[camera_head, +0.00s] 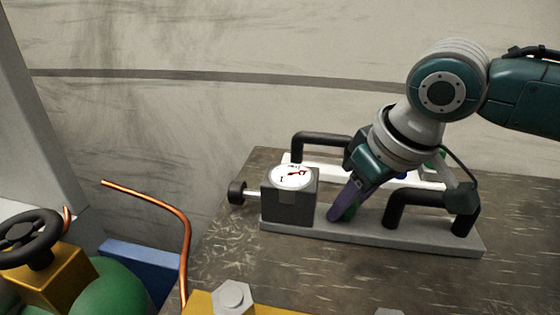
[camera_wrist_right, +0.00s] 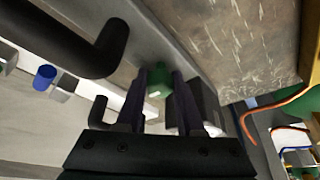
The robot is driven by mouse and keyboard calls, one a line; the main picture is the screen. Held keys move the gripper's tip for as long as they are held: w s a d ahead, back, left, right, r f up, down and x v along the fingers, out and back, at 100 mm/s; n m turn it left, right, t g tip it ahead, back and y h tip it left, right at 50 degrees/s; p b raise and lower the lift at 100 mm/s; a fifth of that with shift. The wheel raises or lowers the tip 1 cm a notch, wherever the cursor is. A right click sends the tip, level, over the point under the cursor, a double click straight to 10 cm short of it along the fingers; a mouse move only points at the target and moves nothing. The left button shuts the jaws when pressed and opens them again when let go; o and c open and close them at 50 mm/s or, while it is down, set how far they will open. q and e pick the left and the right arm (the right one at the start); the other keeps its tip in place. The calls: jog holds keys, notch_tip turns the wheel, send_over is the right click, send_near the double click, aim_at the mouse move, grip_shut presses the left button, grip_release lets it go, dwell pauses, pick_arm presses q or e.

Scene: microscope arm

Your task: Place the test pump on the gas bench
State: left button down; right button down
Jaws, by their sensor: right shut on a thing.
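The test pump (camera_head: 291,205) appears to be the dark block with a round white dial on a long grey base plate, with a black knob on its left and a black bent handle on its right. It sits at or just above the dark brown bench top (camera_head: 330,275), which I take for the gas bench; contact is not clear. My right gripper (camera_head: 338,216) points down between block and handle, its purple fingers shut on a green grip, which shows between the fingertips in the right wrist view (camera_wrist_right: 159,80). My left gripper is not in view.
A white bar (camera_head: 405,178) with another black handle (camera_head: 318,139) stands close behind the pump, partly hidden by my right arm. A bent copper pipe (camera_head: 170,211), a black handwheel (camera_head: 28,238) and a green rounded body (camera_head: 112,288) are at left. The bench top's front is mostly clear.

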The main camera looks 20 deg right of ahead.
aim_at(367, 236)
jog(key=shift+w, duration=0.1)
jog(key=c, duration=0.5)
grip_release()
jog(key=p+v, duration=0.3)
jog(key=v, duration=0.9)
